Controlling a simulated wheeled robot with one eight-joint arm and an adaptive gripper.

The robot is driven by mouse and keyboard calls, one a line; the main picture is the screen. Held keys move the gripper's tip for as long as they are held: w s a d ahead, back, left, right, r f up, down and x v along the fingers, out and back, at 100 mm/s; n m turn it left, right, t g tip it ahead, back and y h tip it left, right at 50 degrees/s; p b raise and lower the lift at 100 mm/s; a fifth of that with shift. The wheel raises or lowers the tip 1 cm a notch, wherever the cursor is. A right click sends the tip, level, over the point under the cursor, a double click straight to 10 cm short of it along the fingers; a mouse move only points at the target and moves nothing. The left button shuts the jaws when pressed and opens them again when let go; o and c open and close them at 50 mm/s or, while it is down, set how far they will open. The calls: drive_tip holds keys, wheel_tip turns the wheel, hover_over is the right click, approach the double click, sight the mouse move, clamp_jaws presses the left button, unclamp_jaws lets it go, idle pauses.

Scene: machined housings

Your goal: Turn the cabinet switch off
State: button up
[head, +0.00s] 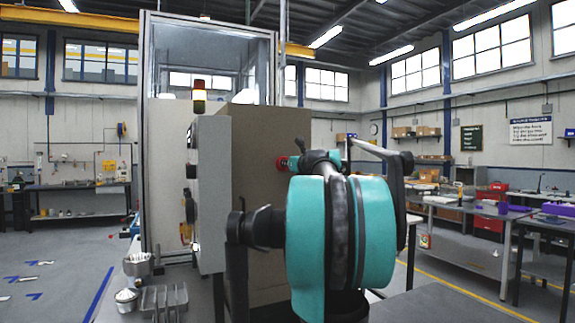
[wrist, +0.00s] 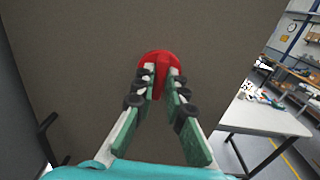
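The cabinet switch is a red round knob (wrist: 158,61) with a raised grip bar, on the brown side panel of the cabinet (head: 258,215). In the head view the knob (head: 283,163) shows at the panel's right part, partly behind my arm. My gripper (wrist: 161,73) points straight at it in the wrist view. Its two fingers lie on either side of the red grip bar, drawn close together, and look shut on it. The fingertips cover part of the knob. Any position marks around the knob cannot be made out.
A signal lamp (head: 199,97) stands on the grey box left of the panel. A table (wrist: 262,118) stands to the right beyond the panel edge. The panel around the knob is bare.

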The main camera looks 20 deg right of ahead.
drive_tip(key=shift+n, duration=0.3)
clamp_jaws()
drive_tip(key=shift+a+f+n, duration=0.1)
drive_tip(key=shift+n, duration=2.75)
drive_tip(key=shift+a+f+n, duration=0.1)
drive_tip(key=shift+n, duration=2.8)
drive_tip(key=shift+a+f+n, duration=0.1)
drive_tip(key=shift+n, duration=2.75)
drive_tip(key=o, duration=0.7)
unclamp_jaws()
drive_tip(key=shift+s, duration=0.1)
drive_tip(key=s, duration=1.2)
drive_tip(key=shift+d, duration=0.2)
